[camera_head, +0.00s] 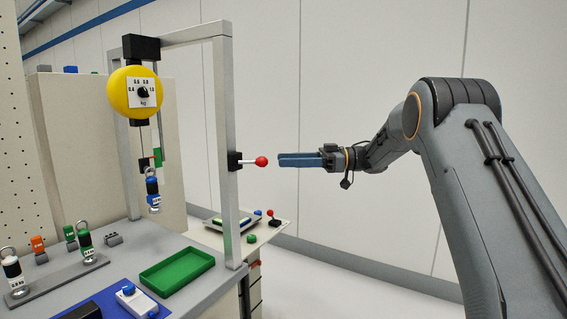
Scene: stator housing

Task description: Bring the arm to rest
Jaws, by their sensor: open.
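My gripper (282,159) is at the end of my grey arm (470,180), which reaches in from the right. Its blue fingers point left, toward a red-knobbed lever (261,161) on the post of a grey frame. The fingertips look close to the red knob, with a small gap in the picture; true depth is hard to judge. The jaws are open, though seen side-on the fingers overlap. Nothing shows between them.
The grey frame (226,150) carries a yellow dial scale (139,92) with a blue weight (153,190) hanging below. The bench holds a green tray (177,270), several weights and a blue mat. A side table (240,236) stands behind. Open floor lies under my arm.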

